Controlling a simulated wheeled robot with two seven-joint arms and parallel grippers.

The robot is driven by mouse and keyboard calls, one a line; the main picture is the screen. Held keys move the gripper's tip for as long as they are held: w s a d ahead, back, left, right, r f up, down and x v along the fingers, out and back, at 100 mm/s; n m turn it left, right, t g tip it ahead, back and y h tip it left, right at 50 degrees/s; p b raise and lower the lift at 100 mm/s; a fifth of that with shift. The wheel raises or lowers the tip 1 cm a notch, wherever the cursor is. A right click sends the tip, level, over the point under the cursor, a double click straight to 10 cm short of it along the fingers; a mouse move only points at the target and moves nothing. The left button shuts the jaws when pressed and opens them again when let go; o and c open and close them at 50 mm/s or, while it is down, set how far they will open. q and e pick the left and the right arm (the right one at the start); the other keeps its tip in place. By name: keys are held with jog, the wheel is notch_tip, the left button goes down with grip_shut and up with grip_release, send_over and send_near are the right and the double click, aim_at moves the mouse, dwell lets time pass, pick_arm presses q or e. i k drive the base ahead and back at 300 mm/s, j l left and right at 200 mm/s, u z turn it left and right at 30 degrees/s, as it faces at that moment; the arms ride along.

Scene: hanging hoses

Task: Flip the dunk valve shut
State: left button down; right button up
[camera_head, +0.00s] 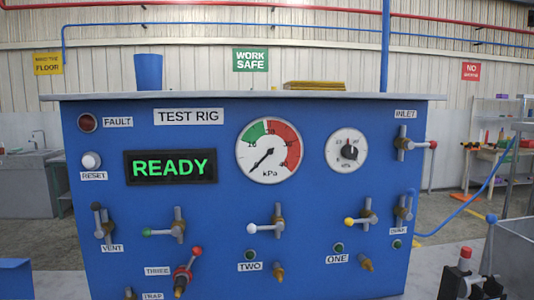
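No label that I can read clearly says "dunk". A blue-handled valve (404,208) sits at the right edge of the blue test rig panel (225,240), above a small label (398,231) too small to read surely. Its handle looks roughly upright. I cannot tell which of these is the dunk valve.
The panel has a green READY display (171,167), a pressure gauge (269,152), a red-knobbed INLET valve (404,144) and several other lever valves. A blue hose (470,200) runs behind at right.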

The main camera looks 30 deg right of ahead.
aim_at(407, 216)
jog(key=z, duration=1.8)
jog(key=l+u, duration=0.25)
jog(key=u, duration=0.15)
jog(key=l+u, duration=0.5)
jog(key=u, duration=0.25)
jog(key=l+u, duration=0.35)
jog(key=k+j, duration=0.05)
jog(key=j, duration=0.05)
